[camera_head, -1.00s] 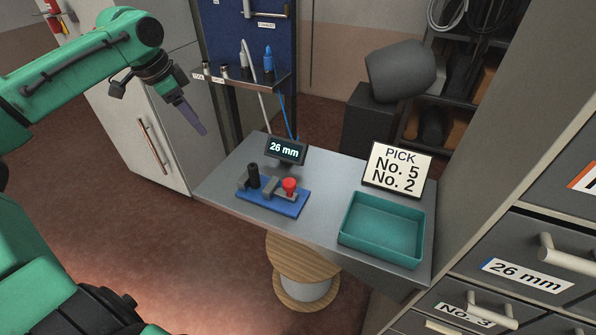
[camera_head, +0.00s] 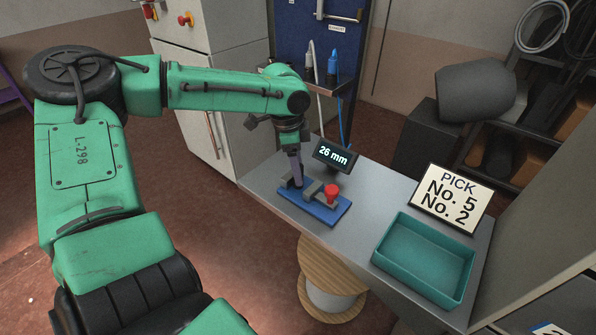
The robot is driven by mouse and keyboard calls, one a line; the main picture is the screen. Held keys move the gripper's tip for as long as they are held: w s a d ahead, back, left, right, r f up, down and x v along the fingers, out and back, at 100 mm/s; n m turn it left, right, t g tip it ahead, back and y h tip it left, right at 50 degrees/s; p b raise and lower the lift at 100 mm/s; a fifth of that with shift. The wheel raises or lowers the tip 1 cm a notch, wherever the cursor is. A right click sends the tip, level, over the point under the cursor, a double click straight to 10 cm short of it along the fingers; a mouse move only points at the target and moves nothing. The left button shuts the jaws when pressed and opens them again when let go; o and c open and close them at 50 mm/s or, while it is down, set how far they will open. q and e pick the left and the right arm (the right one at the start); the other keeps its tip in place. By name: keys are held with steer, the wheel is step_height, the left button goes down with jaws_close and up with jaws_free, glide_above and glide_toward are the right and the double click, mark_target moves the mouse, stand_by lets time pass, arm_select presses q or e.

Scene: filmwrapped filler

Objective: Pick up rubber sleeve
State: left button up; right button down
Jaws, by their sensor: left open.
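My left gripper (camera_head: 297,178) points down at the left end of a small blue fixture (camera_head: 325,212) on the grey table. It is open, and its fingers show edge-on as one slim bar. The black rubber sleeve, which stands at that end of the fixture, is mostly hidden behind the fingers; I cannot tell whether they are around it or touching it. A red knob (camera_head: 332,191) and a grey clamp block (camera_head: 312,189) sit on the fixture to the right of the fingers. My right gripper is not in view.
A display reading 26 mm (camera_head: 335,155) stands just behind the fixture. An empty teal tray (camera_head: 405,276) and a sign reading PICK No. 5 No. 2 (camera_head: 451,199) are on the table's right. A wooden spool (camera_head: 331,283) stands below the front edge.

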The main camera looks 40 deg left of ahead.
arm_select(q)
jaws_close()
